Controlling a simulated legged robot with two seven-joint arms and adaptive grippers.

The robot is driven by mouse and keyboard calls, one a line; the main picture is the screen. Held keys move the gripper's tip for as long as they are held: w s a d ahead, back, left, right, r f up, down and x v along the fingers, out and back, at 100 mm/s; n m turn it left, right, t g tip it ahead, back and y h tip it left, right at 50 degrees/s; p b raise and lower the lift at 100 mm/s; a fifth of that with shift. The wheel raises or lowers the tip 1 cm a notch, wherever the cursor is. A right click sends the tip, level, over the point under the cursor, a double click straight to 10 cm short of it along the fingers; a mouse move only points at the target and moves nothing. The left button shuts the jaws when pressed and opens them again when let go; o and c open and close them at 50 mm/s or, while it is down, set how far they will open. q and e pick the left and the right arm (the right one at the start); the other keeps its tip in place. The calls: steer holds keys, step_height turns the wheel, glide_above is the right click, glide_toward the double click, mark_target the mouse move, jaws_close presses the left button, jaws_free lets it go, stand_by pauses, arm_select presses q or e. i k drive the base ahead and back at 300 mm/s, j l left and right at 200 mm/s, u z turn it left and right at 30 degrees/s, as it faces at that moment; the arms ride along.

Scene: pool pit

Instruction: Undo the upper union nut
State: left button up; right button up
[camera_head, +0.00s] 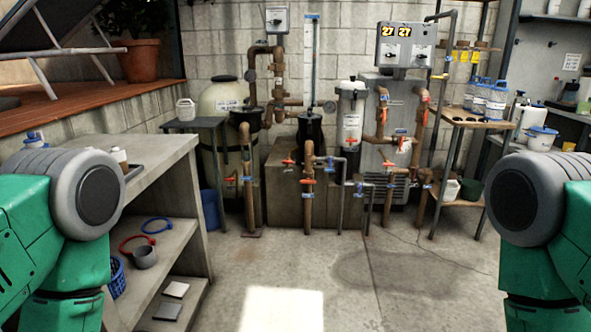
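No union nut can be told apart at this distance. Brown pipework (308,200) with several orange and blue valve handles stands against the back wall. A white cartridge housing (351,118) stands upright among the pipes, with a dark fitting below it. A beige filter tank (221,105) with more brown pipe is to its left. Only green and grey links of my two arms show, at the left and right edges. Neither gripper is in view, and both arms are well apart from the pipework.
A concrete bench (150,165) with shelves stands at the left, holding hoses and a blue basket (115,277). A shelf rack (468,118) with bottles is at the right. A grey control box (404,45) hangs above the pipes. The concrete floor (375,285) in front is clear.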

mark_target(273, 68)
steer(key=i, duration=2.05)
steer(key=i+z, duration=0.15)
steer(key=i, duration=0.45)
steer(key=i+j+z, duration=0.1)
steer(key=i, duration=0.5)
steer(key=i+j+z, duration=0.15)
steer(key=i, duration=0.4)
steer(key=i+j+z, duration=0.15)
steer(key=k, duration=0.05)
